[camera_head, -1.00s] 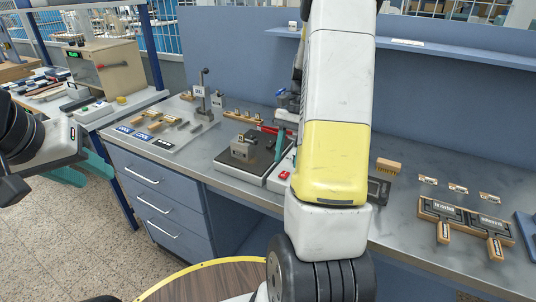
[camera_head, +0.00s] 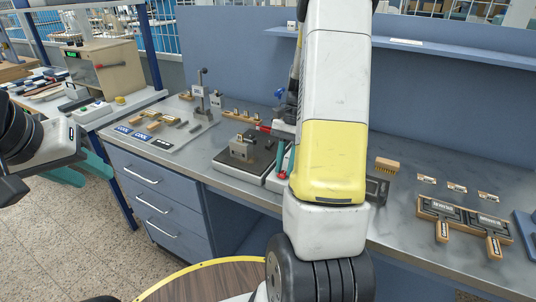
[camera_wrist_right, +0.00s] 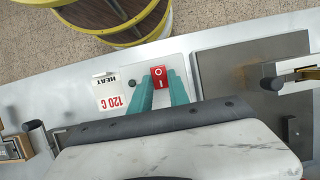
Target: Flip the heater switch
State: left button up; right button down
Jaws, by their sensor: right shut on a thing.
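The heater switch (camera_wrist_right: 160,77) is a red rocker marked O and I, on a light panel in the right wrist view. My right gripper (camera_wrist_right: 160,84) has its teal fingertips on either side of the switch and is shut on it. A label reading HEAT 120 C (camera_wrist_right: 108,92) lies left of the switch. My left gripper (camera_head: 84,172) hangs off the bench's left end, its teal fingers apart and empty.
The dark heater plate (camera_head: 238,158) with a metal block stands left of my right gripper. A tray with COOL plates (camera_head: 150,133) is at the left. Bare bench top shows at the front right.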

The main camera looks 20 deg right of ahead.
aim_at(284, 172)
jog(key=shift+s+a+r+t+h, duration=0.15)
jog(key=shift+s+a+t+h, duration=0.1)
jog(key=shift+t+h, duration=0.35)
jog(key=shift+s+a+t+h, duration=0.1)
jog(key=shift+t+h, duration=0.4)
jog(key=shift+h, duration=0.3)
jog(key=c, duration=1.2)
grip_release()
jog(key=shift+c, duration=0.2)
notch_tip(284, 172, up, 8)
jog(key=shift+w+d, duration=0.2)
